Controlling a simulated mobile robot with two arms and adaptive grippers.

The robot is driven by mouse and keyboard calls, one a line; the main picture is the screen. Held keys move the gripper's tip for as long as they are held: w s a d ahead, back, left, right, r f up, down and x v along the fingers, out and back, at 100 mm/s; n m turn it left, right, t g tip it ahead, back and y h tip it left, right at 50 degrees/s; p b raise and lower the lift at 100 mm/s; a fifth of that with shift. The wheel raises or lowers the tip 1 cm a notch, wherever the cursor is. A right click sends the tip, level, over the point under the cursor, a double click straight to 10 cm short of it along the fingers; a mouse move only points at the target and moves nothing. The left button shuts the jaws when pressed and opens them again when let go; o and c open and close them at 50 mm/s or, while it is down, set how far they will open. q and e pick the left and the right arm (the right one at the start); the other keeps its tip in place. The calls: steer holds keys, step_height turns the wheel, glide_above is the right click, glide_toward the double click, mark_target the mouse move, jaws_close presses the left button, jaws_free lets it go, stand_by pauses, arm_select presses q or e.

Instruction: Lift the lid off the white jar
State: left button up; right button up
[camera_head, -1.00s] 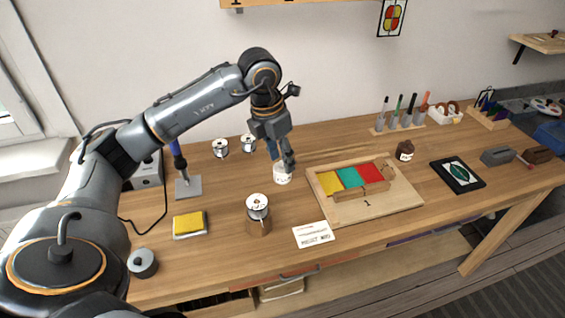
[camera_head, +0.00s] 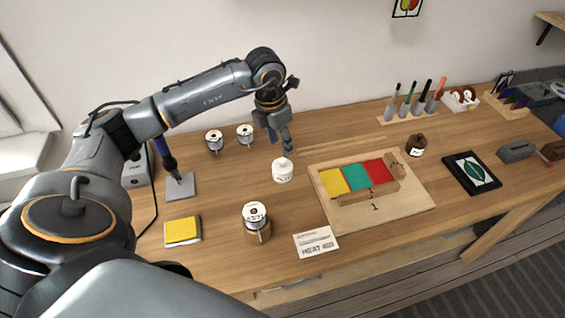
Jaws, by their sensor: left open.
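The small white jar (camera_head: 282,174) stands upright on the wooden table, left of the board with coloured tiles. Its top is white too, and I cannot clearly tell lid from body at this size. My left gripper (camera_head: 280,144) points down just above and behind the jar's top in the picture. Its fingers are open with nothing between them, and they look clear of the jar. My right gripper is not in view.
A wooden board (camera_head: 400,212) with yellow, green and red tiles lies right of the jar. A spool on a wooden holder (camera_head: 257,231), a white card (camera_head: 316,243) and a yellow pad (camera_head: 182,231) lie in front. Two metal spools (camera_head: 214,141) (camera_head: 245,134) stand behind.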

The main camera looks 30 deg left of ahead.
mark_target(282, 160)
arm_select(q)
steer(key=shift+w+f, duration=0.1)
steer(key=shift+f, duration=0.45)
steer(key=shift+w+a+f, duration=0.1)
steer(key=shift+w+f, duration=0.05)
steer(key=shift+f, duration=0.1)
step_height(282, 160, down, 4)
steer(key=shift+w+f+p, duration=0.1)
steer(key=shift+w+p, duration=0.05)
steer(key=shift+p, duration=1.05)
steer(key=shift+w+f, duration=0.1)
steer(key=shift+f, duration=0.35)
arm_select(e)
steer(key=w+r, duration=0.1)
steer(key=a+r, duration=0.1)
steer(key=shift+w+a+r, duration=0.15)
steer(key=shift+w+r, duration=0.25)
arm_select(q)
steer(key=c, duration=0.7)
jaws_close()
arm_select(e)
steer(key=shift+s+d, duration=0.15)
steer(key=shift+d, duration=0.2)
